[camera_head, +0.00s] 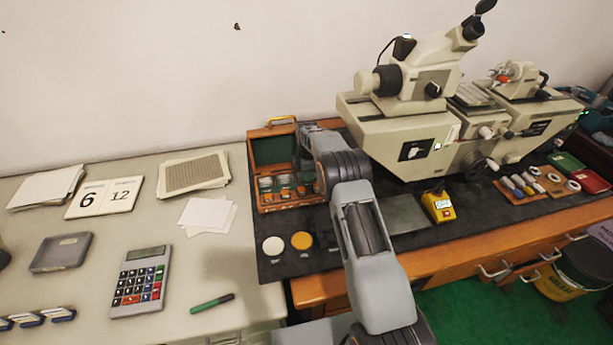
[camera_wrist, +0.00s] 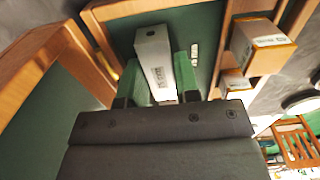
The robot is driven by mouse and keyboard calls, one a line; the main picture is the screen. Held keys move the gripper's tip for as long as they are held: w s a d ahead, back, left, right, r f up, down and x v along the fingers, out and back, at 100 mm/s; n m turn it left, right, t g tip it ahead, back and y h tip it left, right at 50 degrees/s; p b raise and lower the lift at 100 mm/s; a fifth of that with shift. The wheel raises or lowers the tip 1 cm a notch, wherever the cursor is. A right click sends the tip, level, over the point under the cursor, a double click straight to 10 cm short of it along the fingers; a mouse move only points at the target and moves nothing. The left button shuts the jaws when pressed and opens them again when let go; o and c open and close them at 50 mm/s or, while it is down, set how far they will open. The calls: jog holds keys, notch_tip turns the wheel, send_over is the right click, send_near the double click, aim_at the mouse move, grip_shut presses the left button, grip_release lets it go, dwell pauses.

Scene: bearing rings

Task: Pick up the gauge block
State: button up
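The gauge block (camera_wrist: 155,62) is a pale grey bar with dark lettering and a dark hole at one end. In the wrist view it lies between the two green-tipped fingers of my gripper (camera_wrist: 162,82). The fingers sit against both its sides with no clear gap. Behind it is the green lining of an open wooden case (camera_wrist: 130,9). In the head view the case (camera_head: 262,150) stands on the black mat, and my arm reaches over its right side. The gripper and the block are hidden there. I cannot tell whether the block touches the case.
Other small blocks (camera_wrist: 262,40) sit by wooden dividers close to the right of my gripper. A large measuring machine (camera_head: 400,130) stands right of the case. A white disc (camera_head: 273,245), an orange disc (camera_head: 301,240) and a yellow device (camera_head: 438,206) lie in front.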

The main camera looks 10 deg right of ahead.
grip_shut()
jog(key=shift+r, duration=0.1)
